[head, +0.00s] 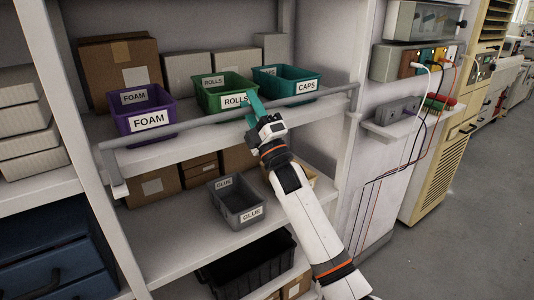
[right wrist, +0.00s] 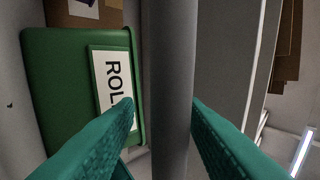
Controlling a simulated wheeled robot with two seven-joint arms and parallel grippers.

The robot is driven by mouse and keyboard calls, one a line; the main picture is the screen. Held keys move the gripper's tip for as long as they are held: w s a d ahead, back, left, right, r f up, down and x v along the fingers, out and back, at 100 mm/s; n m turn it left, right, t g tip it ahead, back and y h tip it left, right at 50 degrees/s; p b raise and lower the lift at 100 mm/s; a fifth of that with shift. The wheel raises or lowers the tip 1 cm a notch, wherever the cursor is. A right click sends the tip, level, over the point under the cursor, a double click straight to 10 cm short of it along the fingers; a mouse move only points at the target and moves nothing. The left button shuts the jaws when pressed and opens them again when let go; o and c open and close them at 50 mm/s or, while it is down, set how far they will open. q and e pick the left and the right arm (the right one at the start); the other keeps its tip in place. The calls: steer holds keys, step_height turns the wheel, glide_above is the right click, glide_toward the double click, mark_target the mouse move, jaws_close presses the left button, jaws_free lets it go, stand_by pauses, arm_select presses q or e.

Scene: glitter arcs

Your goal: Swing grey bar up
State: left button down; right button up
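The grey bar (head: 203,122) runs across the front of the upper shelf, in front of the bins, with a bent arm at each end. My right gripper (head: 254,106) is at the bar, right of its middle, in front of the green ROLLS bin. In the right wrist view the bar (right wrist: 171,70) stands upright in the picture between the two teal fingers of my right gripper (right wrist: 162,104). The fingers are apart, with a gap on the left of the bar; whether the right finger touches it I cannot tell. My left gripper is not in view.
A purple FOAM bin (head: 143,108), the green ROLLS bin (head: 226,92) and a teal CAPS bin (head: 287,78) stand behind the bar. A grey GLUE bin (head: 237,199) is on the shelf below. A side post (head: 345,90) and a small ledge (head: 397,127) stand right.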

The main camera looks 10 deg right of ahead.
steer(key=shift+f, duration=0.1)
steer(key=shift+s+f, duration=0.1)
steer(key=shift+f, duration=0.05)
steer(key=b+v, duration=0.1)
steer(key=v, duration=0.5)
steer(key=shift+s, duration=0.3)
steer(key=shift+d+f, duration=0.1)
steer(key=shift+f, duration=0.05)
